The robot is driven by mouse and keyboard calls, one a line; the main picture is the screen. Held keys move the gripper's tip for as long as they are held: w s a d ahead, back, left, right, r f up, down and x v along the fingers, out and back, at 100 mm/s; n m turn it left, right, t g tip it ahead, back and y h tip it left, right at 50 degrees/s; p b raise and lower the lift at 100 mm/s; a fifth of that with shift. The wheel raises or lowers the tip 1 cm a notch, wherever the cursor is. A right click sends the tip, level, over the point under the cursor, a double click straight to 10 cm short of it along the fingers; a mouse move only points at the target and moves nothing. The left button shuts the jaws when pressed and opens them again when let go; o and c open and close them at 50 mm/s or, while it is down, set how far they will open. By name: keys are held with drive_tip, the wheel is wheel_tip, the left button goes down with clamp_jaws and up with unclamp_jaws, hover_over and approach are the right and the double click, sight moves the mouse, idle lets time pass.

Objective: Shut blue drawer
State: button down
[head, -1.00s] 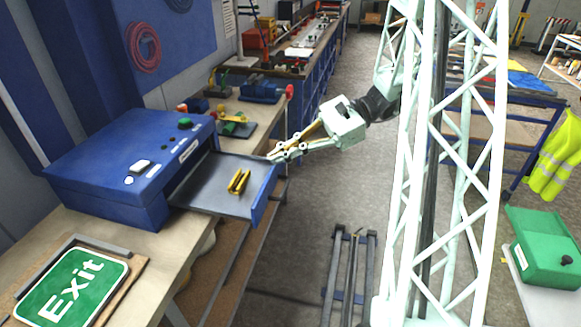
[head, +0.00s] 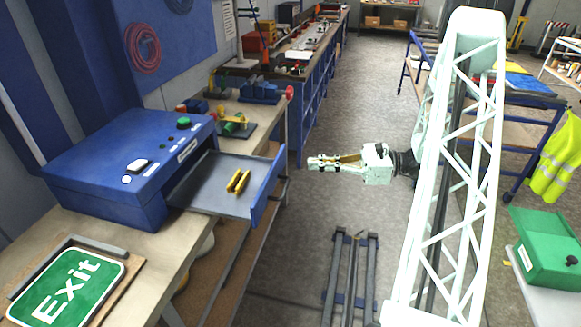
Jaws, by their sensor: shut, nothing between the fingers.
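The blue drawer (head: 268,186) is pulled out to the right from the blue box (head: 115,178) on the workbench. Its grey tray lies open, and a yellow-handled object (head: 238,182) rests inside. My gripper (head: 312,163) is shut and empty. It points left, in the air to the right of the drawer front, apart from it with a visible gap. The drawer's handle cannot be made out from this side.
A green Exit sign (head: 72,290) lies on the bench (head: 140,258) at the front left. A vise and tools stand behind the box. A floor rail (head: 350,268) lies below my gripper. A green box (head: 548,248) is at the right.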

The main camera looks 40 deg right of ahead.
sight(282, 163)
drive_tip(key=d+f+m+t+h, duration=0.1)
drive_tip(key=d+f+m+t, duration=0.1)
drive_tip(key=d+f, duration=0.3)
drive_tip(key=shift+s+d+m+t, duration=0.3)
drive_tip(key=shift+s+d, duration=0.05)
drive_tip(key=shift+d, duration=0.1)
drive_tip(key=shift+w+a, duration=0.1)
drive_tip(key=shift+b+x, duration=0.75)
drive_tip(key=shift+x, duration=6)
drive_tip(key=shift+w+f, duration=0.15)
drive_tip(key=shift+w+a, duration=0.1)
